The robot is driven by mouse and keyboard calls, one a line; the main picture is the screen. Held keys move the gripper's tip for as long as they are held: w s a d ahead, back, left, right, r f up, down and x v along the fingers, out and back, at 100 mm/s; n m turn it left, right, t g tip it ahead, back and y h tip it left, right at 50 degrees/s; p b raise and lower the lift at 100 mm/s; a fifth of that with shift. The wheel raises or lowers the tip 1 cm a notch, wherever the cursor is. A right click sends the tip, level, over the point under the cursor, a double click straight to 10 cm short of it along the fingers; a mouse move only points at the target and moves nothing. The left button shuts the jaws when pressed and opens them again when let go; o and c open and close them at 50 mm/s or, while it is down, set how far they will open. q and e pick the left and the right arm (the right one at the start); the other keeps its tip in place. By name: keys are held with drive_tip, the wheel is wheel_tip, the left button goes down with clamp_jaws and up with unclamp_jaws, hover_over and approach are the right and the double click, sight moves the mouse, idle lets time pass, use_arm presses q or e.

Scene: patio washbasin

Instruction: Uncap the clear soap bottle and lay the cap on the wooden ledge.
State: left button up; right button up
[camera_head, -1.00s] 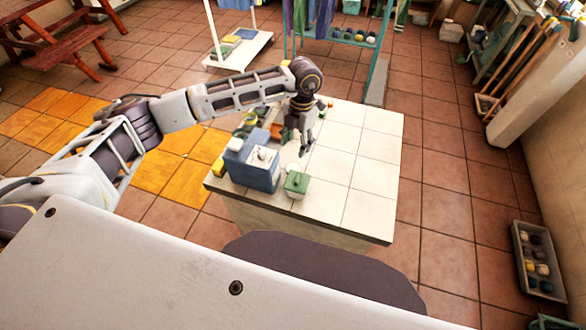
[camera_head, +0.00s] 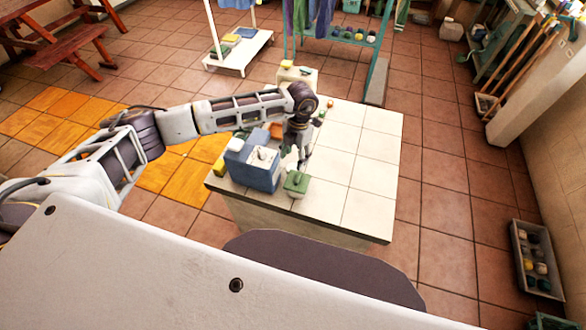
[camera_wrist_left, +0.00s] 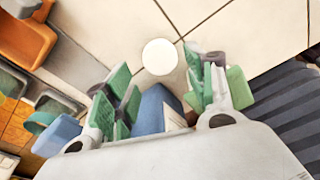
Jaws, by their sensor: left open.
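My left gripper (camera_head: 302,160) points down over the white tiled counter (camera_head: 360,180), beside the blue box. In the left wrist view the gripper (camera_wrist_left: 158,70) is open, with green-padded fingers spread apart. A plain white disc (camera_wrist_left: 160,56) shows between and just beyond the fingertips, not gripped. It may be the top of the soap bottle seen from above, but I cannot tell. In the head view the gripper hides this spot. I cannot make out a wooden ledge for certain. My right gripper is not in view.
The right side is bare tile.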

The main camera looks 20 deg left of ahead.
sight(293, 168)
use_arm(q)
drive_tip(key=shift+s+f, duration=0.1)
drive_tip(key=shift+f, duration=0.65)
drive_tip(key=shift+s+a+f+p, duration=0.1)
drive_tip(key=shift+f+p, duration=0.05)
drive_tip(key=shift+f, duration=0.8)
drive_tip(key=shift+s+f+p, duration=0.1)
drive_tip(key=shift+f+p, duration=0.05)
drive_tip(key=shift+f, duration=0.75)
drive_tip(key=shift+c, duration=0.5)
drive_tip(key=c, duration=0.4)
drive_tip(key=shift+w+r, duration=0.1)
drive_tip(key=shift+r, duration=0.05)
